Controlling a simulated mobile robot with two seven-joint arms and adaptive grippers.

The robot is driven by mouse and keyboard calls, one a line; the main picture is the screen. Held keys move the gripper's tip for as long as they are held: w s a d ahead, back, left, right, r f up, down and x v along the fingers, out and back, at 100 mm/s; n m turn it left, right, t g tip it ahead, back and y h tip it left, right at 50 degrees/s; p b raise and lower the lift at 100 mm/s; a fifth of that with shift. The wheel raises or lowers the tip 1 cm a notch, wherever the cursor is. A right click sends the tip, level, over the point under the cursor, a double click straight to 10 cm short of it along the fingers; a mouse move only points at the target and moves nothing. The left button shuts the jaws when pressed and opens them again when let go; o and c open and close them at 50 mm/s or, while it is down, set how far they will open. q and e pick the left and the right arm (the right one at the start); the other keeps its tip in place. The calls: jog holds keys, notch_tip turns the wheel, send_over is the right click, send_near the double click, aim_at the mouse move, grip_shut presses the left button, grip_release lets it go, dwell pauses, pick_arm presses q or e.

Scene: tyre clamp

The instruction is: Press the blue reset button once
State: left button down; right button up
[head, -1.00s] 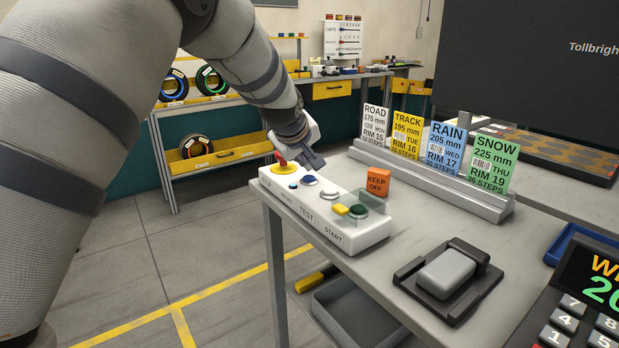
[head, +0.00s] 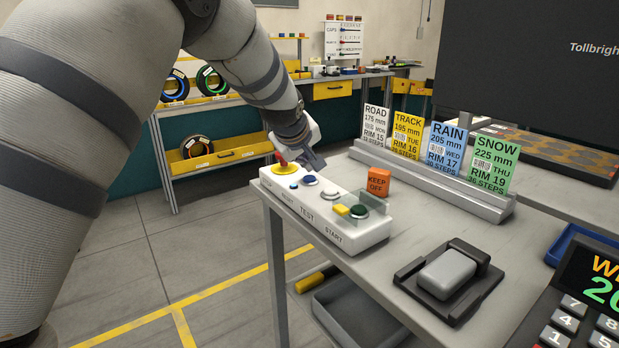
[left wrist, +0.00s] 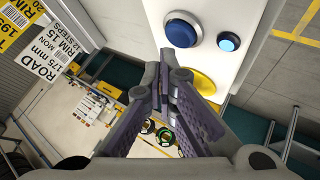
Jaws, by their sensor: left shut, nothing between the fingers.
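The white button box (head: 338,228) stands at the bench's left edge. Its blue reset button (head: 309,180) sits between the yellow-based red stop button (head: 285,169) and the white test button (head: 329,193). My left gripper (head: 314,163) is shut and empty, just above the blue button in the head view. In the left wrist view the blue button (left wrist: 183,29) lies just beyond the shut fingertips (left wrist: 163,68). Whether they touch it I cannot tell. A small light-blue lamp (left wrist: 228,41) is beside the button. My right gripper is not in view.
A green start button (head: 359,210) with a clear guard is at the box's near end. An orange "KEEP OFF" block (head: 378,182) stands behind the box. A card rack (head: 440,185) is to the right. A black tray with a grey block (head: 447,273) lies in front.

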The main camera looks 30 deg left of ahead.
aim_at(306, 177)
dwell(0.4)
pick_arm(q)
jog(key=shift+f, duration=0.45)
jog(key=shift+f, duration=0.45)
dwell(0.6)
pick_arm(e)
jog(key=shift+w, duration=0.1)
pick_arm(q)
jog(key=shift+r, duration=0.9)
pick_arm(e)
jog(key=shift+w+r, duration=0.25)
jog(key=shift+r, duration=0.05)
pick_arm(q)
jog(key=shift+r, duration=0.1)
jog(key=shift+r+p, duration=0.3)
jog(key=shift+r, duration=2.1)
jog(key=shift+f, duration=0.1)
